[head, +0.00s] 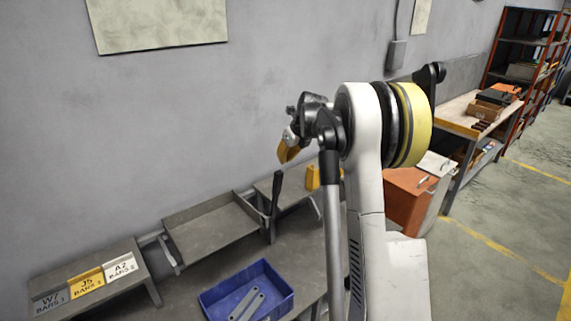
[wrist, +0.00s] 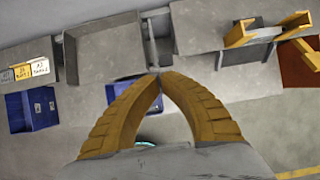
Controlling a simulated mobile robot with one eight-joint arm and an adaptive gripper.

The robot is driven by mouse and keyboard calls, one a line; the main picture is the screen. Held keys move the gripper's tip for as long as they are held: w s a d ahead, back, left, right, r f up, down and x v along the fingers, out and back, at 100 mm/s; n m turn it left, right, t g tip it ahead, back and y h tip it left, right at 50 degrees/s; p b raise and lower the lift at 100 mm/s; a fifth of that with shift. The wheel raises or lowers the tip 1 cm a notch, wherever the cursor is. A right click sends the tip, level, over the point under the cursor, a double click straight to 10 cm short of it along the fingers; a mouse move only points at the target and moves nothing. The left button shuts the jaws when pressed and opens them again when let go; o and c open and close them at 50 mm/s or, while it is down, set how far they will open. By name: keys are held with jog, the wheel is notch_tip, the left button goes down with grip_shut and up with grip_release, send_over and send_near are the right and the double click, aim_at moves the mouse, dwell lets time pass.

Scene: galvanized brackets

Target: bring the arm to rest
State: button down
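My arm is raised in front of the wall in the head view, with my gripper (head: 288,152) up above the bench, partly hidden by its own links. In the wrist view the two yellow fingers of my gripper (wrist: 161,76) come together at the tips. Nothing shows between them, and the gripper is clear of the things below. A blue bin (head: 206,300) with grey flat brackets (head: 246,305) in it stands on the grey bench (head: 300,245) below.
A grey tray (head: 205,222) and a raised shelf with W7, J5 and A2 labels (head: 88,281) stand along the wall. A yellow holder (wrist: 262,35) is at the right. An orange cabinet (head: 405,200) and a workbench (head: 455,112) stand farther right. Floor at right is open.

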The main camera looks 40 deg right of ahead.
dwell(0.5)
jog(key=s+a+r+n+b, duration=0.2)
jog(key=s+a+r+n, duration=0.1)
jog(key=s+a+n, duration=0.7)
jog(key=s+a+r+n+b, duration=0.25)
jog(key=s+a+n, duration=0.35)
jog(key=a, duration=0.6)
jog(key=s+a+f+n+b, duration=0.1)
jog(key=s+a+f+n, duration=0.2)
jog(key=s+n, duration=0.3)
jog(key=s+a+f+n+t+b, duration=0.1)
jog(key=s+a+f+n, duration=0.3)
jog(key=s+n, duration=0.2)
jog(key=s+a+f+n+b, duration=0.2)
jog(key=s+a+f+n, duration=0.1)
jog(key=s+n, duration=0.3)
jog(key=shift+s+a+f+n+t, duration=0.2)
jog(key=shift+a+f+n+t, duration=0.1)
jog(key=shift+a+n, duration=0.45)
